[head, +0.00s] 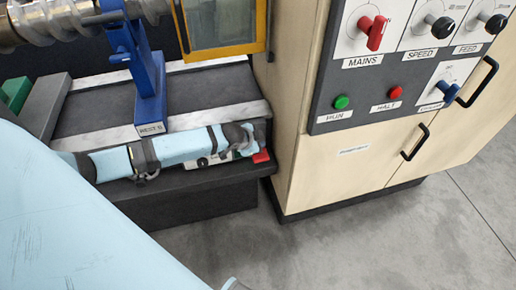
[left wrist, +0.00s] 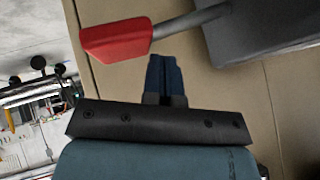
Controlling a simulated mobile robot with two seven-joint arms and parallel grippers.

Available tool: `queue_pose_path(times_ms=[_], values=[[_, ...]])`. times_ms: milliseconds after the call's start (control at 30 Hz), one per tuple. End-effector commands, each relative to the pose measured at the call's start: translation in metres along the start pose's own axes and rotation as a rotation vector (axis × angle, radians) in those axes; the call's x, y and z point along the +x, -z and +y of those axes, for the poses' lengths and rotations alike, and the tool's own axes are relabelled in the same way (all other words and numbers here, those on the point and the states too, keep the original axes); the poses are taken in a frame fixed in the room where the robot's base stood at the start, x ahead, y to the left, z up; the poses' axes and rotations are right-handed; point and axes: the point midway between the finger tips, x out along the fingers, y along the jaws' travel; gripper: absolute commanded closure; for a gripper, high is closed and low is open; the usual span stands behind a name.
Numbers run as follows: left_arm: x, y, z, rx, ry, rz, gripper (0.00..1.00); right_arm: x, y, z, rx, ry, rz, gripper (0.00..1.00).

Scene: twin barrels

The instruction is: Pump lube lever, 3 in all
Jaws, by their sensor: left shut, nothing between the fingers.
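The lube lever has a red grip (left wrist: 115,40) on a grey rod that runs to a dark body (left wrist: 265,30) in the left wrist view. In the head view its red grip (head: 262,156) peeks out just beyond my gripper, with a pale unit (head: 215,159) partly hidden behind my arm. My left gripper (head: 246,139) is at the end of my light blue arm, beside the red grip. In the left wrist view its dark blue fingers (left wrist: 165,68) are together and empty, close to the grip's edge. I cannot tell whether they touch it. My right gripper is not in view.
A beige cabinet (head: 345,170) with a dark control panel (head: 330,105) stands close to the right. A blue bracket (head: 148,85) and a grey machine bed (head: 95,105) lie behind my arm. Grey floor (head: 400,230) is clear in front.

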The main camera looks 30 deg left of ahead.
Motion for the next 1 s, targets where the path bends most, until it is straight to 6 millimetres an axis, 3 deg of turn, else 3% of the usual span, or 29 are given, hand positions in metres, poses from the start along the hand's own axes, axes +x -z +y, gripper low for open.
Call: queue_pose_path(times_ms=[1000], values=[[0.0091, -0.0068, 0.0072, -0.001, -0.001, -0.001, 1.00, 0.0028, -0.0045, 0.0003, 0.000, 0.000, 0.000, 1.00]])
